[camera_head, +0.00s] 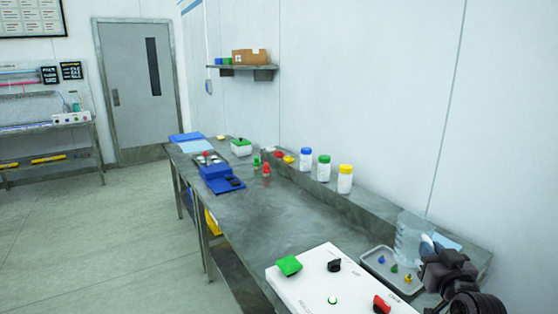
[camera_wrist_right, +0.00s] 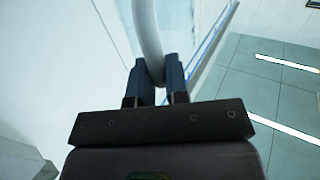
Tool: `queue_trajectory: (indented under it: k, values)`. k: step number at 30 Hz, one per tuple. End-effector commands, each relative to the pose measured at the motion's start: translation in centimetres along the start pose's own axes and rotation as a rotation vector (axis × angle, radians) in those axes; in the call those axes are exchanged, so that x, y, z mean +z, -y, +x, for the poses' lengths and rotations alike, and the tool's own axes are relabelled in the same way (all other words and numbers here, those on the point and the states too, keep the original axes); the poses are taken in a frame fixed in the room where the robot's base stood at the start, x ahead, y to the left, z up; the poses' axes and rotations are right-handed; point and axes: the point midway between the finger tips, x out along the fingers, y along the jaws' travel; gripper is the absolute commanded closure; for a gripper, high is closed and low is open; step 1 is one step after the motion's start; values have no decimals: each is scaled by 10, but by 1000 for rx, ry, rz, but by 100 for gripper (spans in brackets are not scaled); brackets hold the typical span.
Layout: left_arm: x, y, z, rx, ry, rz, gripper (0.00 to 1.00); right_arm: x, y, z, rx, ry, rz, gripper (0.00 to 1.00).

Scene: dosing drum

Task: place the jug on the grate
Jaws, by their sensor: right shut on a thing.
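The jug (camera_head: 408,236) is clear and translucent and shows at the right of the head view, above or at the far end of a grey tray; I cannot tell whether it touches anything below. My right gripper (camera_head: 440,268) is dark and sits just right of the jug. In the right wrist view my right gripper (camera_wrist_right: 157,80) is shut on the jug's pale curved handle (camera_wrist_right: 149,35), which runs up between the fingers. I cannot make out a grate for certain. My left gripper is not in view.
A white control panel (camera_head: 312,284) with green, black and red knobs stands in front. Lidded jars (camera_head: 345,180) line the wall ledge. The middle of the bench (camera_head: 285,218) is clear.

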Motion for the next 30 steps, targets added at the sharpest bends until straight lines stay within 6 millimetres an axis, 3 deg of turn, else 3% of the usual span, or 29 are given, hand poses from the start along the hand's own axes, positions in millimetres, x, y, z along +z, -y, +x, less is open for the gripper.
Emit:
queue_trajectory:
  k: [1,6,12,15,19,30]
  values:
    - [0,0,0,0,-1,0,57,9,23,-10,-15,1,7,100]
    - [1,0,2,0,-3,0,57,30,93,-44,-59,3,8,100]
    - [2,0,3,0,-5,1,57,49,149,-80,-92,2,4,100]
    - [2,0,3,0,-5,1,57,58,160,-89,-96,0,3,100]
    - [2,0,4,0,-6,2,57,68,160,-95,-88,-1,-1,100]
    - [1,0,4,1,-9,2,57,70,159,-96,-87,-3,-1,100]
